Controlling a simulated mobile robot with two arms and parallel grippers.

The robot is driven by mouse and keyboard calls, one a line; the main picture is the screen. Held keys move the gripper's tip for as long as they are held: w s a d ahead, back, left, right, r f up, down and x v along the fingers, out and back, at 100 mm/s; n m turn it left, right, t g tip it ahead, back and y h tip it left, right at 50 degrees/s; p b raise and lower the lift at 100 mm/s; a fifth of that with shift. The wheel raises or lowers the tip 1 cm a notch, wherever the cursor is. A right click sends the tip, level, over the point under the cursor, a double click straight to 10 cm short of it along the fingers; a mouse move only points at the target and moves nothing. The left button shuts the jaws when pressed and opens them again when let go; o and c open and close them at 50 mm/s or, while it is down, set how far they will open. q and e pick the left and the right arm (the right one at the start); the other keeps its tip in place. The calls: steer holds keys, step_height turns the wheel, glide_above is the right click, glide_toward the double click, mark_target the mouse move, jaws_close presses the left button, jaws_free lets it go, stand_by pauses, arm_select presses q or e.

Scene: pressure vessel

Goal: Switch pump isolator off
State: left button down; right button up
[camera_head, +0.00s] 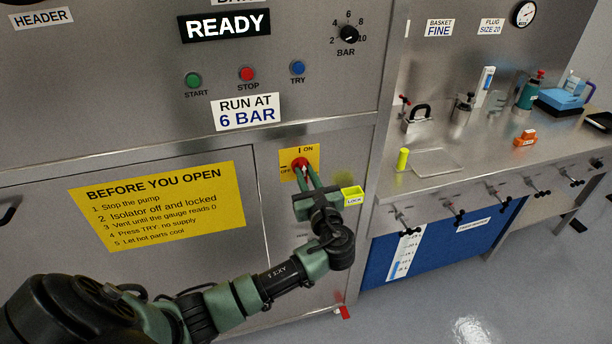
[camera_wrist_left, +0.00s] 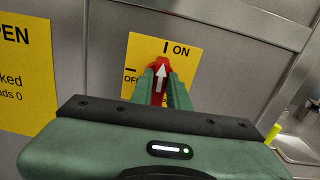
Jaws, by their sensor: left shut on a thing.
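The pump isolator is a red rotary handle (camera_head: 300,163) on a yellow plate (camera_head: 314,153) marked ON at the top and OFF at the left, on the steel cabinet front. My left gripper (camera_head: 304,172) reaches up to it and is shut on the red handle. In the left wrist view the handle (camera_wrist_left: 160,72) sits between the green fingers, and its white arrow points up towards ON. The fingers hide the handle's sides and part of the OFF mark. My right gripper is not in view.
A small yellow holder labelled LOCK (camera_head: 353,196) is fixed just right of my left gripper. A yellow instruction sign (camera_head: 160,205) is to the left. START (camera_head: 193,80), STOP (camera_head: 247,74) and TRY (camera_head: 297,68) buttons are above. A steel bench (camera_head: 480,150) with valves stands at right.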

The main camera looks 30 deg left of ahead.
arm_select(q)
steer(key=shift+s+a+f+n+b, duration=0.1)
steer(key=shift+s+f+n+b, duration=0.1)
steer(key=shift+n+b, duration=2.2)
steer(key=shift+s+a+f+n+b, duration=0.1)
steer(key=shift+f+n+b, duration=0.15)
steer(key=shift+n+b, duration=2.2)
steer(key=shift+s+a+f+n+b, duration=0.15)
steer(key=shift+n+b, duration=0.9)
steer(key=shift+n, duration=2.7)
steer(key=c, duration=1.4)
jaws_free()
steer(key=shift+o, duration=0.2)
